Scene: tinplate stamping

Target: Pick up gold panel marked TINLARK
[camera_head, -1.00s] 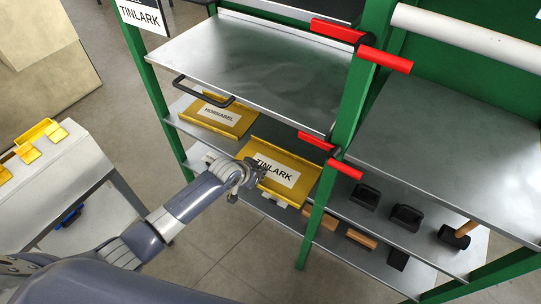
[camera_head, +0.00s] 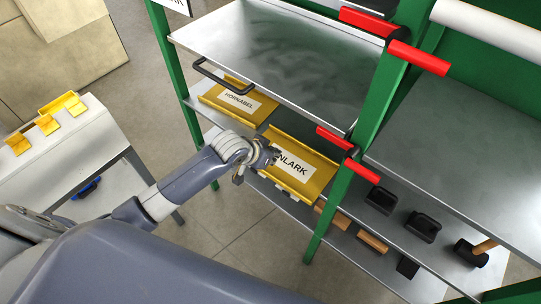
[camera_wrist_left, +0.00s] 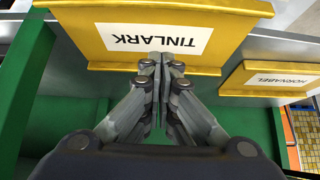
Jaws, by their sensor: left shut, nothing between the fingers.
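The gold panel marked TINLARK (camera_head: 318,168) lies on the shelf under the upper metal sheet, in the middle of the head view. Its white label is partly hidden by my left gripper (camera_head: 271,157). In the left wrist view the gold panel (camera_wrist_left: 228,42) fills the top, with its label upside down and a raised near rim. My left gripper (camera_wrist_left: 161,70) is shut and empty, its fingertips at that near rim; I cannot tell whether they touch it. My right gripper is not in view.
A gold panel marked HORNABEL (camera_head: 262,115) lies beside it to the left. A green post (camera_head: 345,195) with red grips (camera_head: 335,139) stands to the right. The upper metal sheet (camera_head: 270,45) overhangs behind.

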